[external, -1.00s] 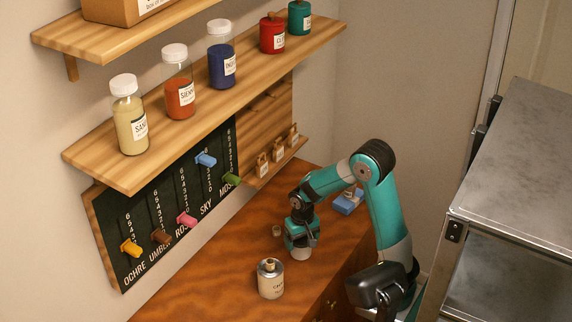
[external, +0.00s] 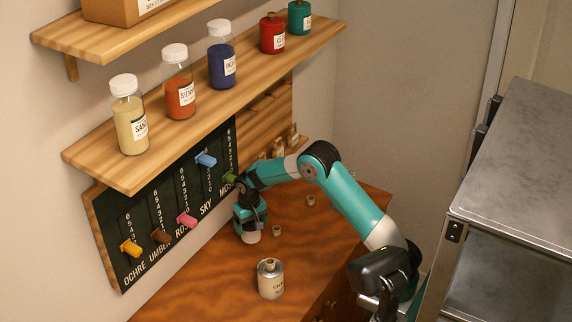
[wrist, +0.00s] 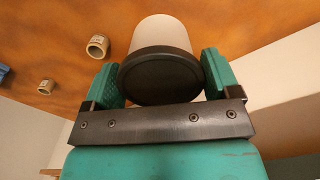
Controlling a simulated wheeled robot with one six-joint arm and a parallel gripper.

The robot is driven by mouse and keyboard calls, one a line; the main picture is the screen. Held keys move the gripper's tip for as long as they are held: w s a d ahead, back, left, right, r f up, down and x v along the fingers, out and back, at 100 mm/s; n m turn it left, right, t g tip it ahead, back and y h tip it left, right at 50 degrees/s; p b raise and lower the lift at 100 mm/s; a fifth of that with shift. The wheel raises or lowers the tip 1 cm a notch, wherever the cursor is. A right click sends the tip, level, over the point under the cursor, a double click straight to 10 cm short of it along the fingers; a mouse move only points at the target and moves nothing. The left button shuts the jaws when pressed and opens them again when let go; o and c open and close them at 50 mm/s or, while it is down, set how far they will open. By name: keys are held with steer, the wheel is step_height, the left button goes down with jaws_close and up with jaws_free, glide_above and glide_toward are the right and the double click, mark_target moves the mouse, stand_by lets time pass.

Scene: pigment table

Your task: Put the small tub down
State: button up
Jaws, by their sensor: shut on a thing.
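My gripper (external: 249,224) is shut on the small tub (external: 251,237), near the back edge of the table, in front of the slider board. In the wrist view the tub (wrist: 160,38) is white with a dark lid (wrist: 160,76), and my two green fingers (wrist: 160,80) press on its sides. In the external view only its pale lower part shows below the fingers. It looks upright and close to the brown table top (external: 215,280); whether it touches the wood I cannot tell.
A labelled can (external: 271,281) stands at the table's front. Small hollow cylinders (external: 277,231) (external: 311,201) lie to the right. The slider board (external: 150,263) with coloured knobs and the jar shelf (external: 200,125) are close behind. Bare wood lies left of the can.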

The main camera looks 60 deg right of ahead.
mark_target(250, 234)
step_height(250, 234, down, 4)
steer(key=shift+r+p, duration=0.1)
steer(key=shift+p, duration=0.3)
steer(key=shift+w+f+p, duration=0.2)
steer(key=shift+f+p, duration=0.15)
steer(key=shift+f, duration=0.25)
steer(key=shift+f, duration=0.1)
